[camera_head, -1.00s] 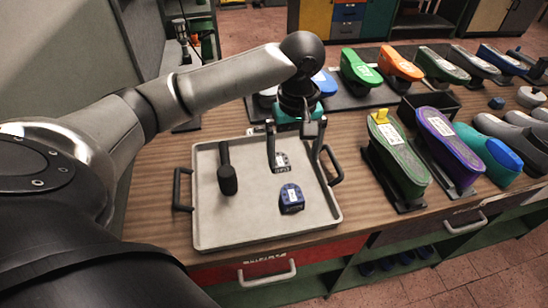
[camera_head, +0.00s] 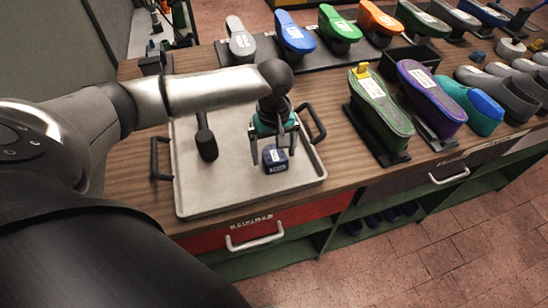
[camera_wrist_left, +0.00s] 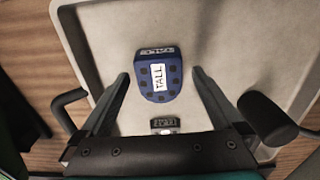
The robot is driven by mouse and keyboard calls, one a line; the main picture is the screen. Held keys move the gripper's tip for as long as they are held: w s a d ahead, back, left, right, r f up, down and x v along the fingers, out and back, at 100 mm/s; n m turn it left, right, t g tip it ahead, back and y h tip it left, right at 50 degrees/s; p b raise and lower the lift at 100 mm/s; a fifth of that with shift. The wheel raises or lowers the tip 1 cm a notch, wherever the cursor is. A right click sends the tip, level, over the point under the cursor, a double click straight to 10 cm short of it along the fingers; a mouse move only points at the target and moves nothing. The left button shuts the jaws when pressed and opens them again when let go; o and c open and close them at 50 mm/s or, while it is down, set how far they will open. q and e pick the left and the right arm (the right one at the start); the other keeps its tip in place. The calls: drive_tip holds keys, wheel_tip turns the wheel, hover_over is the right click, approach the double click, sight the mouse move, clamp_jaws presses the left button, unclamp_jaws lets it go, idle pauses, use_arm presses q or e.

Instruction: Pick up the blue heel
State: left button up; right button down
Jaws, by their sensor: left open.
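The blue heel (camera_head: 275,158), a small dark blue block with a white label, lies on the light grey tray (camera_head: 200,195). In the left wrist view the heel (camera_wrist_left: 160,84) shows its label "TALL" and sits between and a little beyond the fingertips. My left gripper (camera_head: 268,152) is open above the tray, its fingers either side of the heel in the head view. In the wrist view the fingers (camera_wrist_left: 160,78) are apart, with visible gaps to the heel. My right gripper is not in view.
Several shoe forms, including a green one (camera_head: 378,108) and a purple one (camera_head: 428,88), stand to the right on the wooden bench.

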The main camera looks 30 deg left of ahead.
use_arm(q)
drive_tip(key=shift+f, duration=0.1)
drive_tip(key=c, duration=1.5)
